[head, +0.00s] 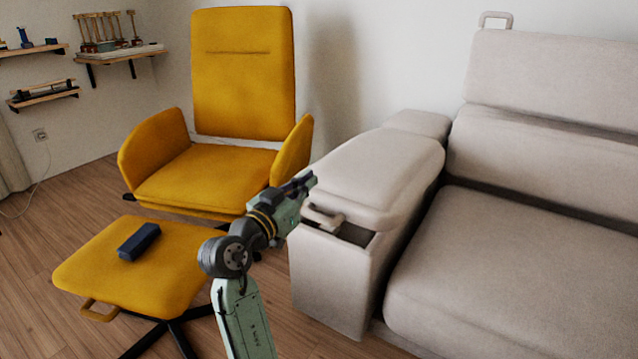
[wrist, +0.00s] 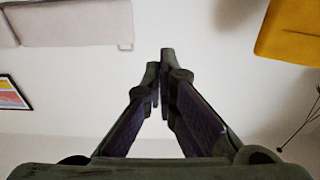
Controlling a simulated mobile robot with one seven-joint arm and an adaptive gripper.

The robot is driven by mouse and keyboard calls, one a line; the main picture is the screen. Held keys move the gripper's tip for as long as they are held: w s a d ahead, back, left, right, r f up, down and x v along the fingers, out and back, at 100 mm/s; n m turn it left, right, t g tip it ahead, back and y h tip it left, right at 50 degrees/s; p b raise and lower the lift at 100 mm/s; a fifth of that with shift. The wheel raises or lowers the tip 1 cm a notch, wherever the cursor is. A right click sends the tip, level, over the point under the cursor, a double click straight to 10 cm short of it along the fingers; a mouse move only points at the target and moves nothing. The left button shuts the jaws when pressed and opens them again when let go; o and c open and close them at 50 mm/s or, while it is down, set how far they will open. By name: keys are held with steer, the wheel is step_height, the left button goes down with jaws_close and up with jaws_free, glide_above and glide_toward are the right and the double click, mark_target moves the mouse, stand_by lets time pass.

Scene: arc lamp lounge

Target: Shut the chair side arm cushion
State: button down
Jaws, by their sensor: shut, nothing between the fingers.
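The chair side arm cushion (head: 375,172) is the pale padded top of the sofa arm nearest the yellow chair, in the head view. A dark gap (head: 355,234) shows below its front edge, so it does not sit flush with the arm box (head: 330,283). A pale handle (head: 326,219) is at its front left. My gripper (head: 309,181) is shut and empty, just left of the cushion and above the handle; I cannot tell if they touch. The wrist view shows the closed fingers (wrist: 160,78) against the wall. My gripper hides part of the cushion's left edge.
The yellow chair (head: 243,75) stands behind and left of my gripper. A yellow footstool (head: 90,262) with a dark blue box (head: 139,241) is at the lower left. The sofa seat (head: 510,275) fills the right. Wall shelves (head: 120,53) are at the far left.

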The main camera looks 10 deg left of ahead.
steer(key=s+d+r+g+y+p, duration=0.1)
steer(key=s+d+r+g+p, duration=0.2)
steer(key=d+p, duration=0.65)
steer(key=s+d+r+g+y+p, duration=0.15)
steer(key=d+r+p, duration=0.3)
steer(key=p, duration=0.95)
steer(key=w+d+f+p, duration=0.2)
steer(key=w+d+f, duration=0.2)
steer(key=w+f, duration=0.3)
steer(key=shift+w+f, duration=0.3)
steer(key=shift+f, duration=0.2)
steer(key=shift+h, duration=0.25)
